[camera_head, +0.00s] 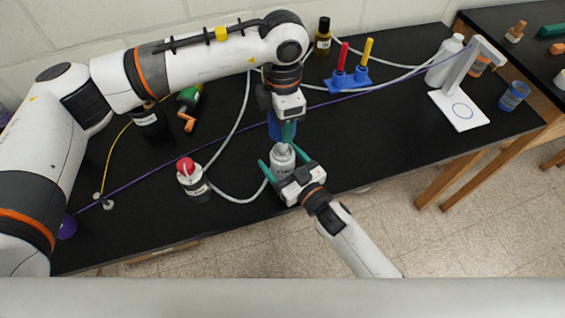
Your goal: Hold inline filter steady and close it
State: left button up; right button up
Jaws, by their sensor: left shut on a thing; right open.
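The inline filter appears to be the pale grey cylinder (283,158) standing upright near the front edge of the black bench. My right gripper (282,162) reaches in from the front; its teal fingers are open, one on each side of the cylinder. Whether they touch it cannot be told. My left gripper (287,132) points down just above and behind the cylinder's top. It is shut on a blue part (273,126), mostly hidden by the fingers. A gap or contact between the blue part and the cylinder cannot be made out.
A red-capped bottle (194,180) stands to the left, with a white tube (236,198) running towards the cylinder. A purple line crosses the bench. A blue stand (347,79) with red and yellow handles and a white stand (460,108) are to the right.

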jog(key=c, duration=1.5)
pick_arm(q)
send_over(283, 162)
jog(key=w, duration=0.2)
jog(key=shift+w+f, duration=0.2)
jog(key=shift+f, duration=2.3)
jog(key=shift+f, duration=0.85)
jog(key=shift+f, duration=0.6)
